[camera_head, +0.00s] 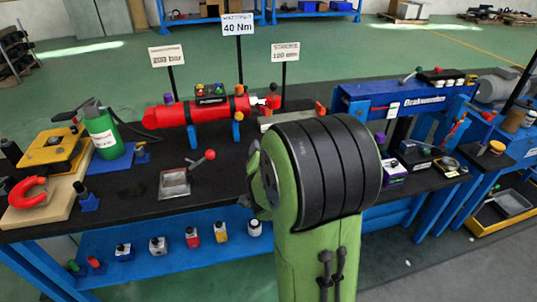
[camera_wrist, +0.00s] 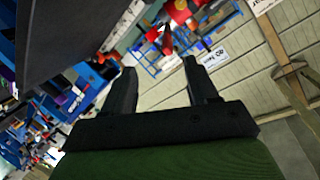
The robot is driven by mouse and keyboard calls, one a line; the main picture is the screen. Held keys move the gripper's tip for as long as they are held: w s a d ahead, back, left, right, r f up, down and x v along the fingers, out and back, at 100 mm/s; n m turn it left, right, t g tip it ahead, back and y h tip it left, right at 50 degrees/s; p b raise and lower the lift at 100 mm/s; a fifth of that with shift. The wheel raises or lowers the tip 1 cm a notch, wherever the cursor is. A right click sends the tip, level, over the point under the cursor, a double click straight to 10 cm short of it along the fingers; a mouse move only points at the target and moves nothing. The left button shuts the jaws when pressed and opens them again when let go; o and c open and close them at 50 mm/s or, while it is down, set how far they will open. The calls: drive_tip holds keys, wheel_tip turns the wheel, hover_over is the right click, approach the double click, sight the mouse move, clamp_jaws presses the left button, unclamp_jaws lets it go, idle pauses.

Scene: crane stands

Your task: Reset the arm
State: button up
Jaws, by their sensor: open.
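My gripper (camera_wrist: 158,82) shows in the wrist view with its two dark fingers apart and nothing between them. It is open and empty. The wrist view is tilted and looks past the fingers toward a far wall and distant shelving. In the head view my green and black arm stands upright in front of the bench and hides part of it. My gripper's fingers cannot be seen in the head view.
A dark-topped bench (camera_head: 130,205) holds a red cylinder (camera_head: 205,110), a green canister (camera_head: 102,132), a red horseshoe magnet (camera_head: 27,192) and a lever device (camera_head: 175,183). A yellow-edged tray (camera_head: 475,232) sits low at far right.

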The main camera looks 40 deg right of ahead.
drive_tip(key=s+a+r+n+g+y+p, duration=0.1)
drive_tip(key=s+a+r+n+y+p, duration=0.15)
drive_tip(key=a+r, duration=0.3)
drive_tip(key=s+a+r+n+g+y+p, duration=0.2)
drive_tip(key=s+a+r+n+p, duration=0.15)
drive_tip(key=a, duration=0.35)
drive_tip(key=s+a+r+n+g+y+p, duration=0.2)
drive_tip(key=s+a+n, duration=0.1)
drive_tip(key=s+a, duration=0.2)
drive_tip(key=s+a+r+n+g+y+p, duration=0.1)
drive_tip(key=s+a+r+n+y+p, duration=0.1)
drive_tip(key=s, duration=0.8)
drive_tip(key=a+n+p, duration=0.1)
drive_tip(key=a+n, duration=0.1)
drive_tip(key=a, duration=0.1)
drive_tip(key=shift+r+g, duration=0.2)
drive_tip(key=shift+g, duration=0.2)
